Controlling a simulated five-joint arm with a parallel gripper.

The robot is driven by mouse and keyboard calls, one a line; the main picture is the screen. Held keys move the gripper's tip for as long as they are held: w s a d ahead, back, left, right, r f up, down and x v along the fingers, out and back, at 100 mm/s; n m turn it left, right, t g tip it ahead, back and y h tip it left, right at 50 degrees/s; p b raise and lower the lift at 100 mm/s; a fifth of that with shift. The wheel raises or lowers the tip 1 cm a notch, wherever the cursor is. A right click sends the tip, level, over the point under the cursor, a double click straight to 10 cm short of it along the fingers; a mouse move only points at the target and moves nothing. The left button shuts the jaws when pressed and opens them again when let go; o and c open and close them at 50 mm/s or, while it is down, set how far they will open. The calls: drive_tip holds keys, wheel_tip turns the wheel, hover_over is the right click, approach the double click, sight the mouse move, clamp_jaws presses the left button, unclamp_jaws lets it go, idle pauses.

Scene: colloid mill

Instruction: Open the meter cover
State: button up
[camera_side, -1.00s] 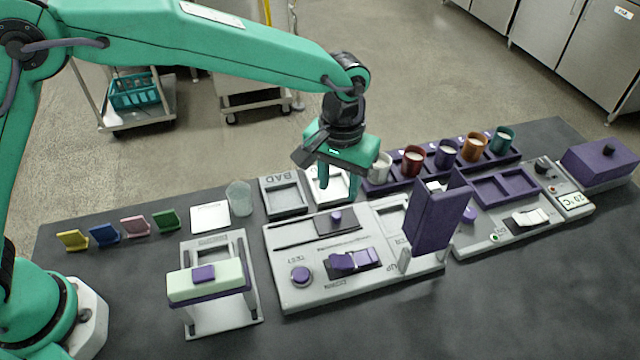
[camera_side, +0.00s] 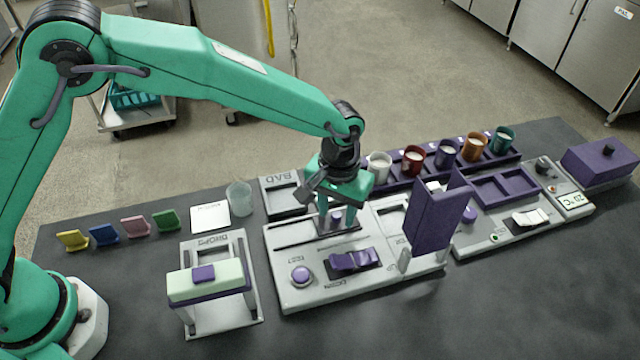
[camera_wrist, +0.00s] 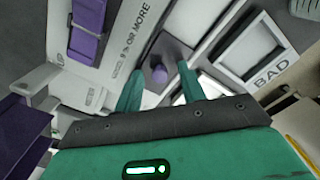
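My gripper (camera_side: 337,223) points down over the plate. Its two green fingers are apart, one on each side of the knob in the side view. In the wrist view the knob (camera_wrist: 159,75) shows in the gap between the fingertips (camera_wrist: 159,70), touching neither as far as I can see. Part of the plate is hidden by the fingers. I cannot tell the exact fingertip height.
On the panel are a purple rocker switch (camera_side: 353,260) and a round purple button (camera_side: 301,274). A tall purple upright piece (camera_side: 433,222) stands right of my gripper. The BAD tray (camera_side: 270,207) lies behind. A rack of several cups (camera_side: 413,158) is at the back right.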

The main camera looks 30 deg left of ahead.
clamp_jaws()
drive_tip(key=shift+a, duration=0.1)
drive_tip(key=shift+s+a, duration=2.8)
drive_tip(key=shift+s, duration=0.05)
unclamp_jaws()
